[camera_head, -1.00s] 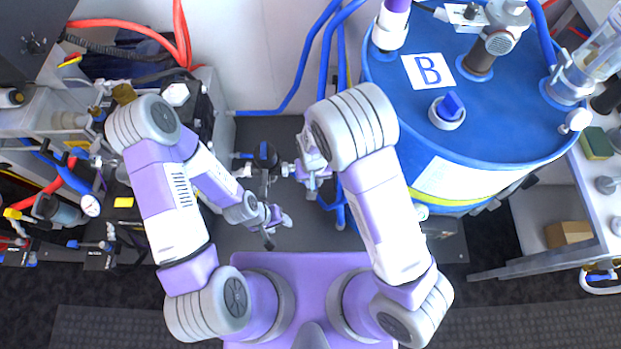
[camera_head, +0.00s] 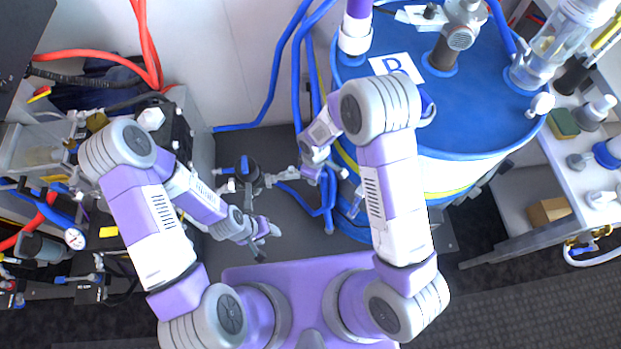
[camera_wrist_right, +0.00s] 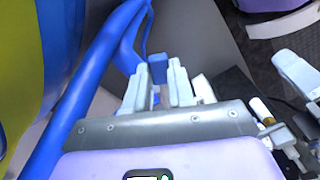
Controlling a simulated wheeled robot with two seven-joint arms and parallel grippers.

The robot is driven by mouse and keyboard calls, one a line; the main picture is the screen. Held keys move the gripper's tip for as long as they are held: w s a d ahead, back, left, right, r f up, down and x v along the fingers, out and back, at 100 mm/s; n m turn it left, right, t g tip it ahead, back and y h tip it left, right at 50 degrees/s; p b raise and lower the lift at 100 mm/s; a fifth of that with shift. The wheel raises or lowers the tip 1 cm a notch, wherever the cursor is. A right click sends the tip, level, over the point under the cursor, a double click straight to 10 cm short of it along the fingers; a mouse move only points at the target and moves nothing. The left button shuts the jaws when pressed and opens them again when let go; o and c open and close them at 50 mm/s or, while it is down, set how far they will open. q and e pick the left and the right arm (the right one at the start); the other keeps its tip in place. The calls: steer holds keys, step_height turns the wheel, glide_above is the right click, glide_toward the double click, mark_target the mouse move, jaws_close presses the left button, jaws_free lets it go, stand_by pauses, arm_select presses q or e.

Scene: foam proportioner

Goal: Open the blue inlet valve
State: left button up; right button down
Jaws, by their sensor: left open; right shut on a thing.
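A blue handle (camera_wrist_right: 158,68), which looks like the inlet valve's, shows between the pale fingers of my right gripper (camera_wrist_right: 160,88) in the right wrist view. The gripper is shut on it. In the head view my right gripper (camera_head: 322,178) is low beside the drum, where pipes and my own wrist make the handle hard to make out. My left gripper (camera_head: 262,238) is open and empty, apart from the pipe fittings, above the dark floor. It also seems to show at the right of the wrist view.
A large blue-topped drum (camera_head: 480,110) stands to the right, partly covered by my right arm. Blue hoses (camera_head: 282,75) run down the wall and pass close to my right gripper. A dark fitting (camera_head: 248,178) lies between the grippers. Equipment with a gauge (camera_head: 75,238) fills the left.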

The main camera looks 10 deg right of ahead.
steer(key=shift+w+d+n, duration=0.25)
steer(key=shift+w+n, duration=0.25)
steer(key=shift+n, duration=0.3)
steer(key=shift+w+d+n, duration=0.2)
steer(key=shift+w+n, duration=0.25)
steer(key=shift+n, duration=0.35)
steer(key=c, duration=1)
jaws_free()
steer(key=shift+o, duration=0.2)
step_height(320, 180, up, 8)
steer(key=p, duration=0.2)
steer(key=shift+f+p, duration=0.2)
steer(key=shift+p, duration=0.1)
